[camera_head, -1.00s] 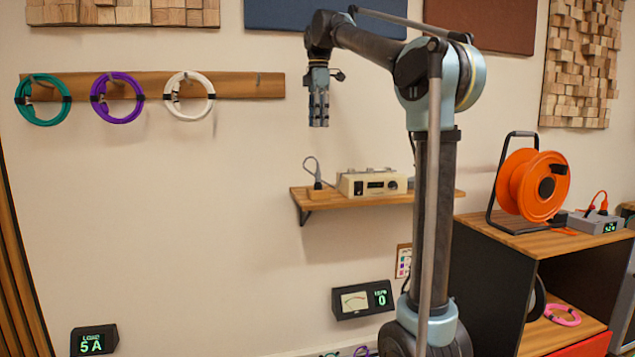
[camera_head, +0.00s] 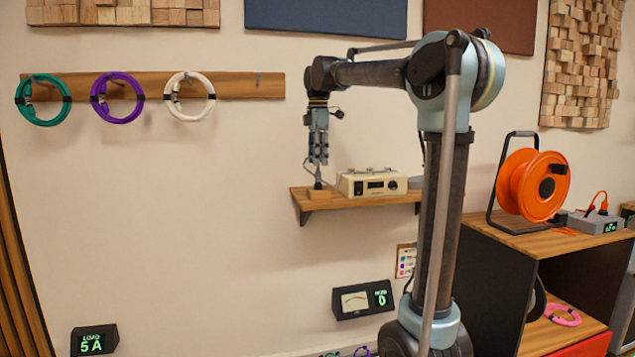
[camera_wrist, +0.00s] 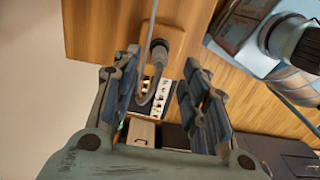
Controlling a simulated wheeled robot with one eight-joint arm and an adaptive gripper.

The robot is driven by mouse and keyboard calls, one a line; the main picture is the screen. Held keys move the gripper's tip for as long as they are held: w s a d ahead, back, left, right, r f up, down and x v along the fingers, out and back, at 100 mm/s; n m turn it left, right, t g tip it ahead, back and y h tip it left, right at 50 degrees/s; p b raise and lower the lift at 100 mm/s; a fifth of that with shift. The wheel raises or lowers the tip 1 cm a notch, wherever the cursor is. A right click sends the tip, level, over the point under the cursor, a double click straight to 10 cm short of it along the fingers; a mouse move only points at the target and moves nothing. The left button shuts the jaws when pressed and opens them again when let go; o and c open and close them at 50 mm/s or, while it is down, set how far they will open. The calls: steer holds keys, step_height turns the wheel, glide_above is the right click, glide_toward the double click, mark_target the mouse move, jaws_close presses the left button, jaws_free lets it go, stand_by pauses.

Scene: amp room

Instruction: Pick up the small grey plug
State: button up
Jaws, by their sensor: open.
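The small grey plug (camera_wrist: 161,47) shows in the wrist view as a dark grey cylinder with a thin grey cable, just beyond and between my fingertips. In the head view the plug is mostly hidden behind and below my gripper. It appears to stand at a small wooden block (camera_head: 320,194) on the left end of the wall shelf (camera_head: 372,200). My gripper (camera_head: 318,162) points down above the block, with its fingers apart and nothing held. The fingers also show in the wrist view (camera_wrist: 160,78). I cannot tell whether they touch the cable.
A cream device (camera_head: 372,183) with knobs stands on the shelf close right of the block. The wall is just behind. Above left, green, purple and white cable coils hang on a rack (camera_head: 240,86). An orange cable reel (camera_head: 532,186) stands on a cabinet at right. Left of the shelf is free.

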mark_target(318, 171)
steer(key=shift+w+f, duration=0.1)
steer(key=shift+f, duration=2.5)
jaws_close()
